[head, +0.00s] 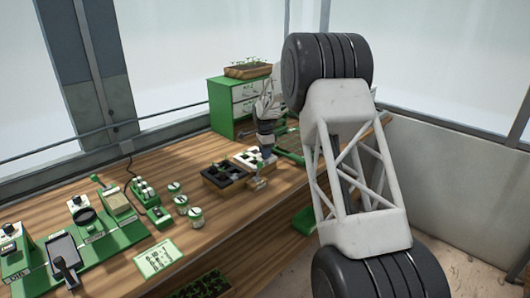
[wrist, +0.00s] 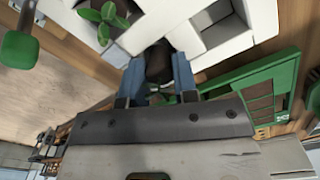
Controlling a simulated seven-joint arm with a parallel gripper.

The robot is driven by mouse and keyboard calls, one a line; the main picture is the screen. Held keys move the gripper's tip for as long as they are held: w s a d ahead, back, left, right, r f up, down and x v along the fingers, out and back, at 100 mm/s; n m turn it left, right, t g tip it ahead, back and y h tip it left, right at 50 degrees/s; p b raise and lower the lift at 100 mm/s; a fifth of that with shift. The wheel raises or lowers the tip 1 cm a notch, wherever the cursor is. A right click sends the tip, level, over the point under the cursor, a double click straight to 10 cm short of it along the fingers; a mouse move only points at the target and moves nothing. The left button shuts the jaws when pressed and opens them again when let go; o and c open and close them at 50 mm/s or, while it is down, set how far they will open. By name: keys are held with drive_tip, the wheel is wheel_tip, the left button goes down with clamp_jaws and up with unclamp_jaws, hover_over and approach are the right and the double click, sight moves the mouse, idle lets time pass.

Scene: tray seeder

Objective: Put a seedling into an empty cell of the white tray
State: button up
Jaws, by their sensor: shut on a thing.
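In the wrist view my gripper (wrist: 160,72) has its two blue fingers shut on the dark soil plug of a seedling (wrist: 158,62). Its leaves are mostly hidden by the gripper. The plug is right at the white tray (wrist: 215,50); I cannot tell whether it is above a cell or partly in one. One tray cell at the upper left holds a leafy green seedling (wrist: 105,14) in dark soil. An open cell beside it at the upper right looks empty. In the head view my gripper (head: 266,152) is over the right part of the white tray (head: 243,158).
A black tray (head: 222,174) stands left of the white tray. A small green-handled tool (head: 258,171) stands in front of it, its green knob (wrist: 18,48) near in the wrist view. A green frame (head: 290,156) lies right, green drawers (head: 222,108) behind.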

drive_tip(key=o, duration=1)
drive_tip(key=shift+r, duration=0.15)
drive_tip(key=shift+r, duration=3.8)
